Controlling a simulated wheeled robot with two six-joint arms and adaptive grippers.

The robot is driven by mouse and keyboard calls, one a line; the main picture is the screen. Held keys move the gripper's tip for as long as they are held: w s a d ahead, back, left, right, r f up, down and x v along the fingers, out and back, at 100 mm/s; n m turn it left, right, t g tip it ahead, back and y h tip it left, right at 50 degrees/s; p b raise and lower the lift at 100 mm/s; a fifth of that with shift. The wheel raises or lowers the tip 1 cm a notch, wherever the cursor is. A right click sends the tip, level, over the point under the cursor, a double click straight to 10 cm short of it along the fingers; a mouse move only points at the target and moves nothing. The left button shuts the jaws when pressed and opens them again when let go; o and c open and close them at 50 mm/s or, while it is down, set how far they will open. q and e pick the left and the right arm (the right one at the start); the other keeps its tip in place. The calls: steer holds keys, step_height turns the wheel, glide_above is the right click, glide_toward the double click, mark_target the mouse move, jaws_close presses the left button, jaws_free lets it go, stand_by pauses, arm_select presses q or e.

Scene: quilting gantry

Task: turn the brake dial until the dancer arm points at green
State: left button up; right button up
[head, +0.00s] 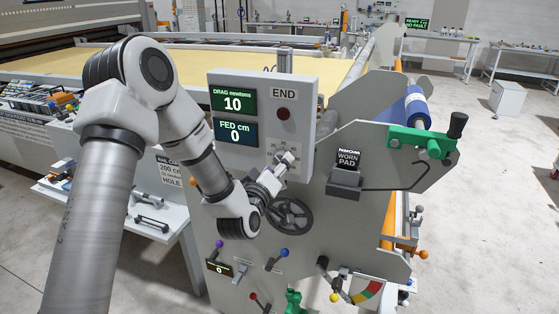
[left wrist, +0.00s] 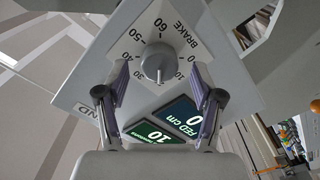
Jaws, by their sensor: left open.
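The brake dial (left wrist: 158,66) is a round grey knob on a white numbered plate in the left wrist view. A pale mark on it points down in that view. My left gripper (head: 286,162) is open in front of the control box, its two fingers on either side of the dial and not closed on it. In the head view the gripper hides the dial. The red, yellow and green scale (head: 369,291) is low on the machine's front. The dancer arm (head: 335,281) is beside it, left of the coloured bands; its exact pointing is too small to tell.
The control box (head: 310,108) shows a drag screen (head: 233,103) reading 10 and a fed screen (head: 236,133) reading 0. A black handwheel (head: 290,214) is just below my gripper. Coloured-knob levers, a worn-pad block (head: 345,182) and a green bracket (head: 408,141) stick out nearby.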

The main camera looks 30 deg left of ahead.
arm_select(q)
steer(key=shift+x, duration=0.8)
steer(key=c, duration=1.1)
steer(key=shift+c, duration=0.2)
steer(key=shift+m, duration=0.3)
steer(key=shift+m+b, duration=0.5)
steer(key=shift+m, duration=2.6)
steer(key=o, duration=1.1)
